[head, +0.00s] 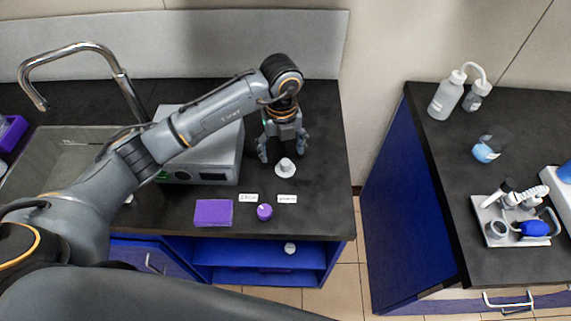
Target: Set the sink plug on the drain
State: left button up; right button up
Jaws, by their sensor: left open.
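A pale, round piece with a raised knob, which looks like the sink plug (285,169), sits on the dark counter right of the grey box. My left gripper (283,152) points down just behind and above it, fingers spread, with nothing seen between them. Whether a finger touches the plug I cannot tell. The sink (70,148) is a metal basin at the left under a curved chrome tap (75,48). My left arm covers much of the basin, and I cannot make out the drain. My right gripper is not in view.
A grey box (215,160) stands between the sink and the plug, under my left forearm. A purple pad (213,212), a purple round cap (264,211) and two small labels lie near the counter's front edge. A second counter (440,150) with bottles stands across a gap.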

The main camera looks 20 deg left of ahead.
aim_at(285, 161)
pick_arm(q)
jog(key=shift+w+d+f+p, duration=0.15)
jog(key=shift+f+p, duration=0.4)
jog(key=shift+f, duration=0.95)
jog(key=shift+w+d+f+p, duration=0.15)
jog(key=shift+f+p, duration=0.35)
jog(key=shift+f, duration=0.95)
jog(key=shift+s, duration=0.1)
jog(key=c, duration=1.3)
jog(key=shift+c, duration=0.2)
jog(key=shift+r, duration=0.1)
